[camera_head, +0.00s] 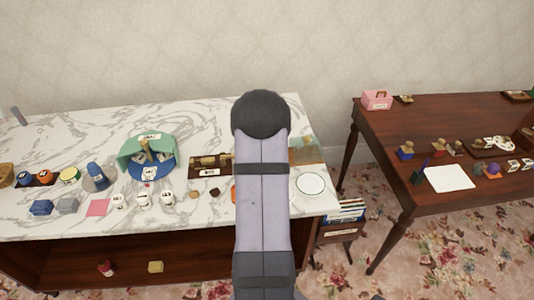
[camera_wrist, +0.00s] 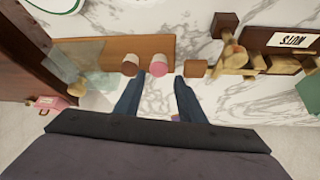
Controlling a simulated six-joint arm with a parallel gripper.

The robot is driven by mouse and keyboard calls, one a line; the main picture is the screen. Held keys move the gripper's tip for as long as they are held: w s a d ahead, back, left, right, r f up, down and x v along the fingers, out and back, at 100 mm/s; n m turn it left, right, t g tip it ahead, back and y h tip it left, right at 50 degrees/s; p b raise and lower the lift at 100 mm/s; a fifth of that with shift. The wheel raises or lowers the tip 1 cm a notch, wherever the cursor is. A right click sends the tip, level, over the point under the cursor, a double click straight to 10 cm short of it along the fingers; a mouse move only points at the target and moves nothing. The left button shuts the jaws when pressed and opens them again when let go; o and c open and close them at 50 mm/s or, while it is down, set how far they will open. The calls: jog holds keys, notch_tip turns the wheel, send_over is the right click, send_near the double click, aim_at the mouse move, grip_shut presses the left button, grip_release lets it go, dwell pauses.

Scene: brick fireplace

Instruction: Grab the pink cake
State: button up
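A small pink-and-white cake (camera_wrist: 159,66) stands at the edge of a wooden board (camera_wrist: 100,47) in the wrist view. It lies just beyond my gripper (camera_wrist: 158,78), roughly centred between the two dark fingertips. The fingers are apart, with nothing seen between them but marble counter. A similar brown-and-white cake (camera_wrist: 130,66) stands close by on the left, and a brown piece (camera_wrist: 195,69) on the right. In the head view my arm hides the gripper and the pink cake.
A clear glass cover (camera_wrist: 88,62) stands left of the cakes. Wooden pieces (camera_wrist: 232,55) and a lettered sign (camera_wrist: 292,40) are to the right. In the head view a white plate (camera_head: 310,184) lies right of my arm, and a pink box (camera_head: 377,100) stands on the wooden table (camera_head: 425,112).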

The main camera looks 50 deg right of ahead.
jog(key=shift+d+f, duration=0.1)
jog(key=shift+f, duration=0.05)
jog(key=shift+p+x, duration=1.05)
jog(key=shift+x, duration=1.45)
jog(key=shift+s+d, duration=0.1)
jog(key=c, duration=0.8)
